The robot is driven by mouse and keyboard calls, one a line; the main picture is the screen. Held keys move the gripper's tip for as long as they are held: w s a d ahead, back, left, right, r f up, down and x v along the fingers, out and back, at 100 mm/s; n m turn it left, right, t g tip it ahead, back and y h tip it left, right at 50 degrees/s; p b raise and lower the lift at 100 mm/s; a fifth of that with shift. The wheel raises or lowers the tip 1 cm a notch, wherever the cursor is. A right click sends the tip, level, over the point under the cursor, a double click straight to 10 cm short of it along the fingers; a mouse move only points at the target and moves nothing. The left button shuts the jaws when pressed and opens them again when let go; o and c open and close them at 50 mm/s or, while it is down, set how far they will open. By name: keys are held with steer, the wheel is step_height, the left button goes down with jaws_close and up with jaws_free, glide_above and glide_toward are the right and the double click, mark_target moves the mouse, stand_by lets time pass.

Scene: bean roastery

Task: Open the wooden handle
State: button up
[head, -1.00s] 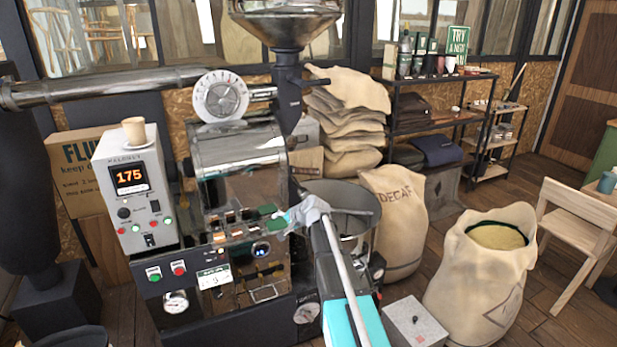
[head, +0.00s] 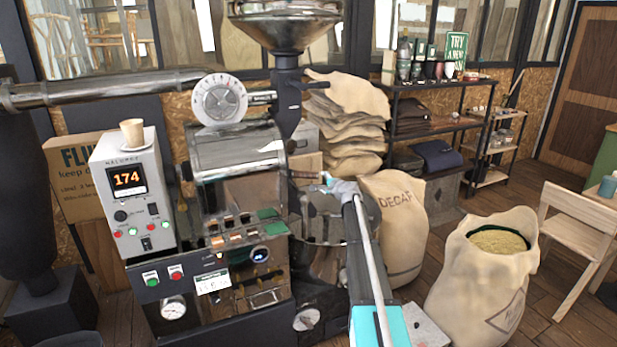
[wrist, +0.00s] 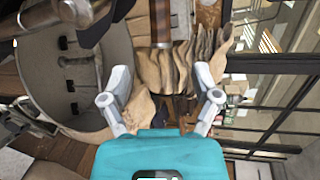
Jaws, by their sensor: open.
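The wooden handle (wrist: 161,22) shows in the wrist view as a brown rod with a paler end, at the top centre. In the head view a small brown bar (head: 303,174) on the front of the roaster seems to be the same handle, just left of my gripper. My gripper (head: 330,184) is in front of the roaster's drum, above the round cooling bin. In the wrist view my gripper (wrist: 161,75) is open, with its fingers wide apart and nothing between them. The handle lies beyond the fingertips, roughly in line with the gap. I see no contact.
The roaster's control panel (head: 240,260) is left of my arm. The round metal bin (wrist: 75,70) is close beside the left finger in the wrist view. Stacked sacks (head: 345,120), a DECAF sack (head: 398,230) and an open bean sack (head: 480,290) stand to the right.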

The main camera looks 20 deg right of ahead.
mark_target(310, 176)
steer(key=b+x, duration=0.3)
steer(key=x, duration=1)
steer(key=shift+w+f, duration=0.15)
steer(key=shift+w, duration=0.2)
steer(key=shift+a, duration=0.1)
jaws_close()
